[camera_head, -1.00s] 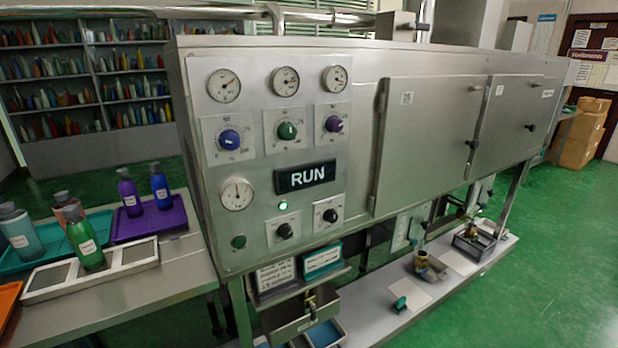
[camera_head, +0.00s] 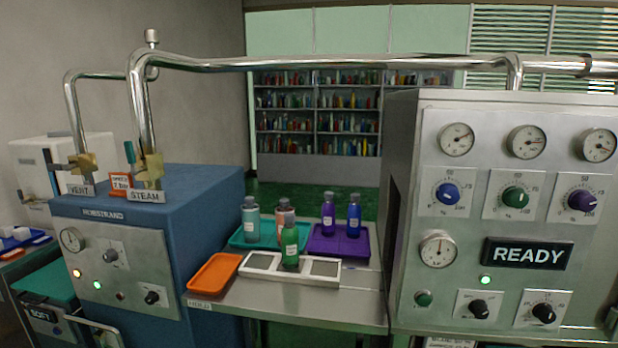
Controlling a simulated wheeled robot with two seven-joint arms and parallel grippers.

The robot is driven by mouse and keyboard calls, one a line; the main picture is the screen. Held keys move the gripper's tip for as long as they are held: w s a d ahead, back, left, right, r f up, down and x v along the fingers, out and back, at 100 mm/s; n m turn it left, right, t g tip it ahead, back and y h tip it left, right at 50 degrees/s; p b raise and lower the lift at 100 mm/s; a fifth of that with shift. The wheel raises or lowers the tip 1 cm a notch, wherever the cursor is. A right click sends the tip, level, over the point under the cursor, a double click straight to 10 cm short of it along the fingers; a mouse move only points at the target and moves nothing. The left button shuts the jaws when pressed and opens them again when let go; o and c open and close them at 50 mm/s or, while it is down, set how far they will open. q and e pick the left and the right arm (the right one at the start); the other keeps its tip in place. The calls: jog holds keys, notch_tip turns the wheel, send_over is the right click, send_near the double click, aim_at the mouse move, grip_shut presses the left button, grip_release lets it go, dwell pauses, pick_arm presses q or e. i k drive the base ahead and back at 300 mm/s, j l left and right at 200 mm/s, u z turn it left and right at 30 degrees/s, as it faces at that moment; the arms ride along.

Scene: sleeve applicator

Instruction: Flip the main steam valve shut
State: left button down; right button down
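The steam valve (camera_head: 152,166) is a brass body on a shiny vertical pipe at the left, on top of the blue boiler cabinet (camera_head: 205,195). A "STEAM" plate (camera_head: 145,197) stands in front of it. Its teal lever (camera_head: 130,153) stands upright, roughly in line with the pipe. A second brass valve (camera_head: 83,163) stands to its left behind a "VENT" plate (camera_head: 80,190). Its dark lever (camera_head: 57,167) points left, across its pipe. Neither of my grippers is in view.
An orange-red tag (camera_head: 119,184) stands between the two plates. A steel bench (camera_head: 300,299) with trays and several bottles lies between the boiler and the steel machine (camera_head: 400,200) at right. The machine's display (camera_head: 527,254) reads "READY".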

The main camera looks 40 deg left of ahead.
aim_at(129, 145)
jog(key=u, duration=2.3)
